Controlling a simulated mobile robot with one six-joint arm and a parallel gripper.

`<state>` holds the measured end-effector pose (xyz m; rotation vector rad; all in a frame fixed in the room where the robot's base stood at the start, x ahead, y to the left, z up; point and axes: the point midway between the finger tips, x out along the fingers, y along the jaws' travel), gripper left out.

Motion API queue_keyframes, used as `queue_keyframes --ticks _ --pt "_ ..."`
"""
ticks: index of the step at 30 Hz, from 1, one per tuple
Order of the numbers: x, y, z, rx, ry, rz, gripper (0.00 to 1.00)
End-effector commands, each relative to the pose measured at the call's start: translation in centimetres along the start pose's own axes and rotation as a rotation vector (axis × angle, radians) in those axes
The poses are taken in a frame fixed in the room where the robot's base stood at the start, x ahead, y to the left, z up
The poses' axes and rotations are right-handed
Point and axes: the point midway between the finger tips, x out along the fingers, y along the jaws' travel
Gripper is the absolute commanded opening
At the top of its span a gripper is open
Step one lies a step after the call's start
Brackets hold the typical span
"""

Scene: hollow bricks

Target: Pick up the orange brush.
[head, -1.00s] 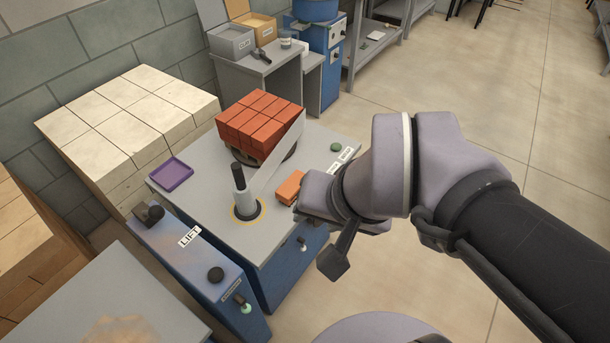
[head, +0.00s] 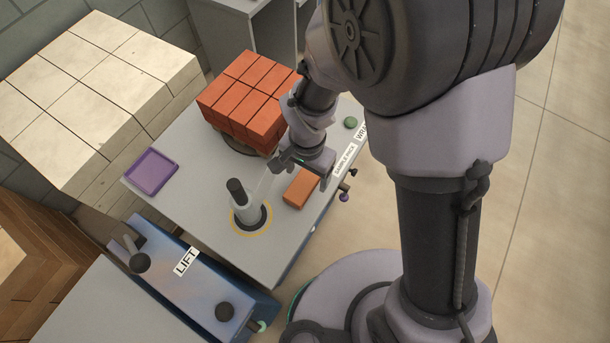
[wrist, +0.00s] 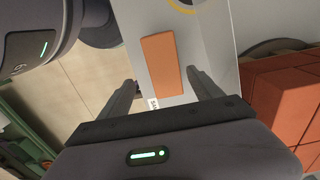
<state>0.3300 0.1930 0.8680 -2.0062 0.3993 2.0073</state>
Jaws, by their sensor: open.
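I see no orange brush in these views. A single plain orange block (head: 301,188) lies flat on the grey table top, beside a label that seems to read "SAMPLE BRICK". It also shows in the wrist view (wrist: 162,64), between and beyond the finger tips. My gripper (head: 305,169) is just behind and above the block in the head view. In the wrist view my gripper (wrist: 162,80) has its two fingers apart with nothing held between them.
A stack of red-orange bricks (head: 245,95) stands close behind my gripper. A grey post (head: 243,205) with a black top rises left of the block. A purple tray (head: 151,171) lies at the table's left. Pale blocks (head: 85,75) and the LIFT unit (head: 190,275) stand further left.

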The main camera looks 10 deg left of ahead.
Motion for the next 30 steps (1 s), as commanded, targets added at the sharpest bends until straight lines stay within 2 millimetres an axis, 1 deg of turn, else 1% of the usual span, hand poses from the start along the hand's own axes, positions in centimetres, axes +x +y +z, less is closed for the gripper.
queue_keyframes --ticks 5,8,10,12,16,17,18,23,27,28,30 --pt "2.0 -0.3 0.2 0.000 0.000 0.000 0.75" --pt "4.2 -0.8 0.5 -0.001 -0.001 0.000 0.75" --pt "5.4 -0.7 0.5 0.001 -0.001 0.002 0.75" --pt "5.8 -0.7 0.5 0.001 0.000 -0.001 0.75" --pt "5.5 -0.8 0.5 0.001 0.001 -0.001 0.75" --pt "5.5 -0.8 0.5 0.001 0.001 -0.001 0.73" --pt "5.5 -0.8 0.5 0.001 0.001 -0.001 0.65" --pt "5.4 -0.7 0.5 0.001 0.001 -0.001 0.33" --pt "5.4 -0.7 0.5 0.001 0.000 -0.001 0.06" --pt "5.4 -0.8 0.5 0.001 0.001 -0.001 0.04" --pt "5.4 -0.8 0.5 0.001 0.001 -0.001 0.04"
